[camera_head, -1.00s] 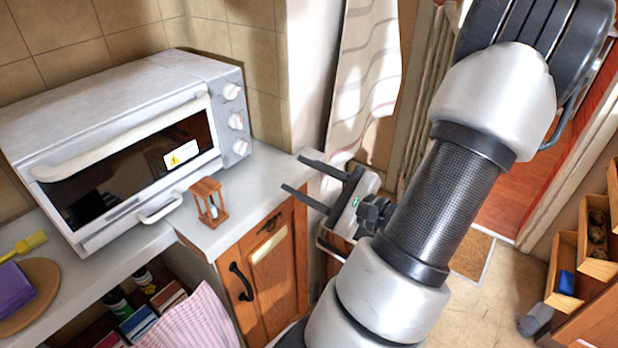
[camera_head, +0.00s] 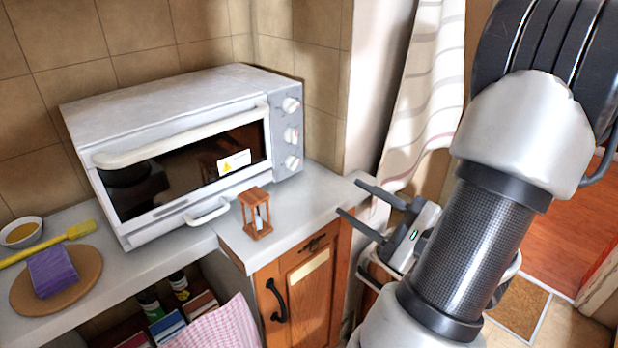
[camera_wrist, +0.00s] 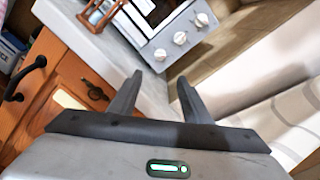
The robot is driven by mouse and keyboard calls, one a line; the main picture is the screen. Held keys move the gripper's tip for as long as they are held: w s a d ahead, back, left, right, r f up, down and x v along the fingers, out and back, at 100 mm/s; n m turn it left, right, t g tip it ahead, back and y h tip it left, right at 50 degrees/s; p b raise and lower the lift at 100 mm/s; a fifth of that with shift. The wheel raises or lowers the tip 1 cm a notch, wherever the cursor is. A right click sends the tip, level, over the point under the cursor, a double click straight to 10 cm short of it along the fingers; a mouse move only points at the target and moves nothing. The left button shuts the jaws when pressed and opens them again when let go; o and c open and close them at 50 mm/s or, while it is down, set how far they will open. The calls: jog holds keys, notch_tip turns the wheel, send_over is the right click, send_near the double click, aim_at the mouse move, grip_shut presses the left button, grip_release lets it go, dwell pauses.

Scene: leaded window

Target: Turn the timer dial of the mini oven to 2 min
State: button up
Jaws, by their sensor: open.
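The white mini oven (camera_head: 180,100) stands on the counter against the tiled wall, its glass door shut. Three round white knobs run down the panel at its right: top (camera_head: 290,105), middle (camera_head: 291,135) and bottom (camera_head: 292,163). Their markings are too small to read, so I cannot tell which is the timer dial or its setting. The knobs also show in the wrist view, one of them at the middle (camera_wrist: 180,38). My gripper (camera_head: 350,198) is open and empty near the counter's right end, to the right of and below the knobs, apart from them.
A small wooden hourglass (camera_head: 256,213) stands on the counter in front of the oven's right part. A round board (camera_head: 85,285) with a purple block (camera_head: 52,270) lies at left. A striped curtain (camera_head: 425,100) hangs right of the wall corner.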

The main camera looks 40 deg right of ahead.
aim_at(297, 165)
jog(key=w, duration=0.5)
jog(key=w+a+b, duration=0.1)
jog(key=w, duration=0.4)
jog(key=w+a, duration=0.1)
jog(key=w, duration=0.5)
jog(key=shift+a+b, duration=0.15)
jog(key=shift+b, duration=0.15)
jog(key=c, duration=1)
jog(key=shift+r+m+p, duration=0.1)
jog(key=shift+m+p, duration=0.3)
jog(key=shift+c, duration=0.2)
jog(key=o, duration=1)
jog(key=shift+o, duration=0.2)
jog(key=s+d+p, duration=0.1)
jog(key=s+d, duration=0.1)
jog(key=s, duration=1.5)
jog(key=shift+d, duration=0.2)
jog(key=shift+s, duration=0.1)
